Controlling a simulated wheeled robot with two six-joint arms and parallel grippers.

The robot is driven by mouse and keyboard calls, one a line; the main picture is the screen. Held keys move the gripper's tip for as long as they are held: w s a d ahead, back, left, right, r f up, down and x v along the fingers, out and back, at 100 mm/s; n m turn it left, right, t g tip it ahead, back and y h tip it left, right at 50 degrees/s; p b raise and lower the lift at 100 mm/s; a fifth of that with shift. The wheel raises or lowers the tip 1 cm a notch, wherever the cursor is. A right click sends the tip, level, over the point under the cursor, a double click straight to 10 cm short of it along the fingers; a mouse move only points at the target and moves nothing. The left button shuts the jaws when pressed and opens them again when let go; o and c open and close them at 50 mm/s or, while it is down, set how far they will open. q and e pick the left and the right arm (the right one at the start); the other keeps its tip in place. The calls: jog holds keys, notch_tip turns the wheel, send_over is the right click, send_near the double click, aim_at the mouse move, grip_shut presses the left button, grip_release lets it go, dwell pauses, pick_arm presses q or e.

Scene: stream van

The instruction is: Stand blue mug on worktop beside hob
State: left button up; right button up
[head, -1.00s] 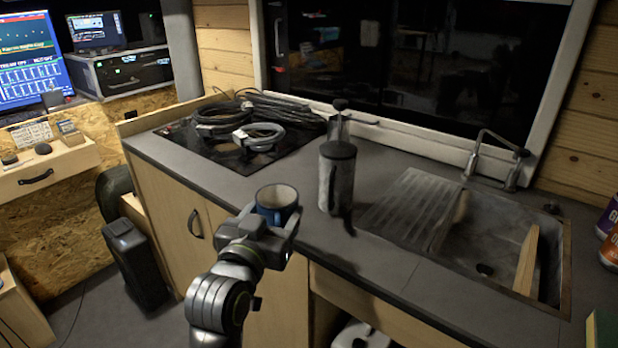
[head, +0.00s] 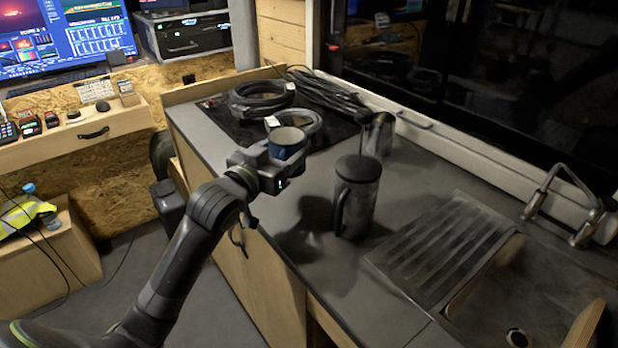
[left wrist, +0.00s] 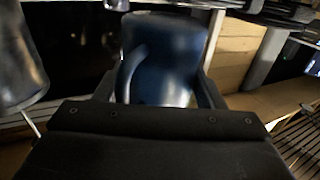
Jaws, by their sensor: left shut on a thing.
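The blue mug (head: 286,143) has a pale inside and is upright in my left gripper (head: 275,165), which is shut on it. In the head view the mug is over the worktop (head: 300,190), in front of the coiled cables on the hob. I cannot tell whether its base touches the worktop. The black hob (head: 232,125) is behind and left of the mug, partly covered by cables. My right gripper is not in view.
A dark cafetiere (head: 357,195) stands on the worktop right of the mug. A metal pot (head: 380,135) stands behind it. Cable coils (head: 262,98) lie on the hob. The ribbed drainer (head: 440,250) and sink are at the right. Bare worktop lies between mug and cafetiere.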

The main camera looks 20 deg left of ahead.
pick_arm(q)
notch_tip(320, 180, down, 6)
jog(key=shift+f+b, duration=0.25)
jog(key=shift+b, duration=0.1)
jog(key=shift+f, duration=0.1)
jog(key=o, duration=1.1)
jog(key=shift+c, duration=0.2)
jog(key=shift+s, duration=0.1)
jog(key=s+a, duration=0.1)
jog(key=s, duration=1)
jog(key=shift+s+a, duration=0.35)
